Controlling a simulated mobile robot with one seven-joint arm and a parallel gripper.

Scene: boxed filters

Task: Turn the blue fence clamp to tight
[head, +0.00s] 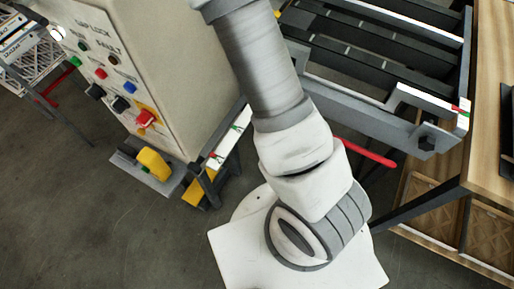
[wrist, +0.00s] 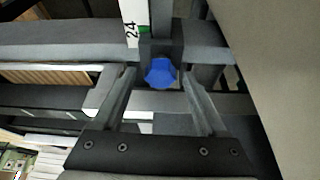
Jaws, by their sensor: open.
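The blue fence clamp (wrist: 160,73) shows in the wrist view as a blue knob on a dark block. The block sits at the crossing of a grey rail and a white scale strip (wrist: 134,20) with the number 24 and a green mark. My gripper (wrist: 158,92) is open and empty, with one finger on each side of the knob in the picture. I cannot tell whether the fingers reach the knob's depth. In the head view my arm covers the middle, and neither the gripper nor the blue clamp can be made out.
A beige machine cabinet (head: 165,55) with coloured buttons and a red knob stands at the left, with a yellow part (head: 153,163) below. A grey rail frame (head: 385,60) and a red lever (head: 368,153) are at the right, beside a wooden bench (head: 495,140).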

